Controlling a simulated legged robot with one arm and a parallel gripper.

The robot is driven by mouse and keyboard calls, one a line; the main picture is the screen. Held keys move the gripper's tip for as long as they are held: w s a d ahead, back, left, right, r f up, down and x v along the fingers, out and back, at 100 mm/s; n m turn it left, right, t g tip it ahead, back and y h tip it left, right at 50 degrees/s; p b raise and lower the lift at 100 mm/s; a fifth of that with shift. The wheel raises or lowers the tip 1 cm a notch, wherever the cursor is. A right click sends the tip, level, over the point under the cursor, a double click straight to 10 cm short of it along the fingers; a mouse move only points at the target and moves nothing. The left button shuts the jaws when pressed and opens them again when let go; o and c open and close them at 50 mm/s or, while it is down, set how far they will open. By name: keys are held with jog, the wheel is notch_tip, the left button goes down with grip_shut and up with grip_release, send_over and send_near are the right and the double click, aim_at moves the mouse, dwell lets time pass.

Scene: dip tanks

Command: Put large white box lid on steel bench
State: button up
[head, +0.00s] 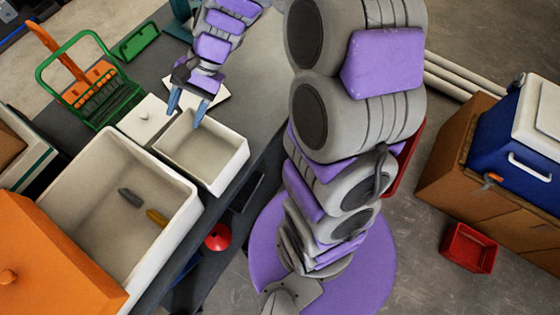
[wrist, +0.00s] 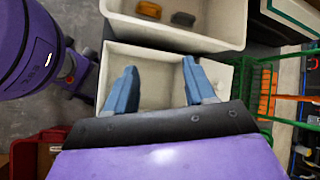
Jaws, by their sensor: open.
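My gripper (head: 187,108) is open and empty, its two blue fingers pointing down above the small open white box (head: 205,150). In the wrist view the fingers (wrist: 158,68) also hang apart over that box. A white lid with a small round knob (head: 147,120) lies beside the small box. The large open white box (head: 92,150) stands in front, with a grey piece and a yellow-brown piece inside. An orange lid with a knob (head: 45,255) is at its lower left. I cannot tell which lid belongs to the large box. The dark bench top (head: 235,125) is partly covered.
A green wire rack (head: 85,75) with an orange-handled tool stands at the back left. A flat white piece (head: 212,92) lies partly hidden under my gripper. A red round object (head: 217,238) is below the bench edge. A blue cooler (head: 515,130) and red bin (head: 469,248) are right.

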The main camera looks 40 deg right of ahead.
jog(key=s+d+r+n+h, duration=0.1)
jog(key=s+d+n+h, duration=0.3)
jog(key=s, duration=0.8)
jog(key=s+d+r+n+h, duration=0.1)
jog(key=s+d+n+h, duration=0.3)
jog(key=s, duration=0.8)
jog(key=shift+d+r+n+g, duration=0.3)
jog(key=shift+d+r+n, duration=0.15)
jog(key=shift+d, duration=0.35)
jog(key=shift+a, duration=0.25)
